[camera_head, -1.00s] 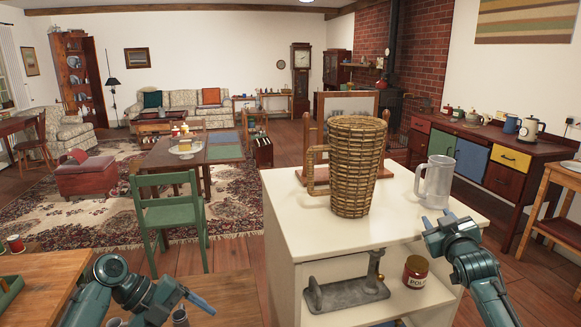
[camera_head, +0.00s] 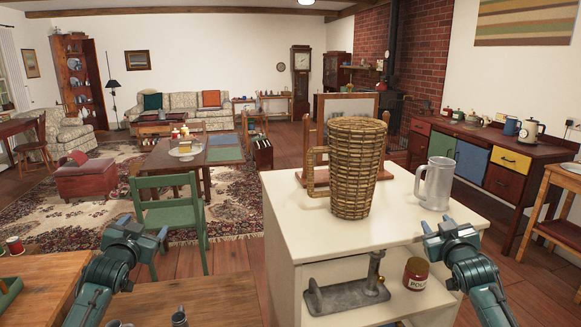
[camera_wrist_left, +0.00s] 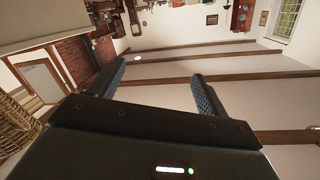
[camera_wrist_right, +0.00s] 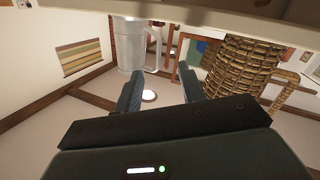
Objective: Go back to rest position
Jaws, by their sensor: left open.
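My left gripper (camera_head: 144,229) is raised at the lower left in the head view, in front of the green chair. In the left wrist view its fingers (camera_wrist_left: 158,70) are wide apart with nothing between them. My right gripper (camera_head: 441,228) is at the lower right, beside the white shelf unit and below the glass mug. In the right wrist view its fingers (camera_wrist_right: 161,80) are apart and empty. Both forearms come up from the bottom edge.
The white shelf unit (camera_head: 290,228) carries a wicker basket (camera_head: 352,170) and a glass mug (camera_head: 434,184). A metal tool (camera_head: 346,294) and a red jar (camera_head: 415,274) are on its lower shelf. A wooden table (camera_head: 40,280) is at lower left, with the green chair (camera_head: 172,215) behind it.

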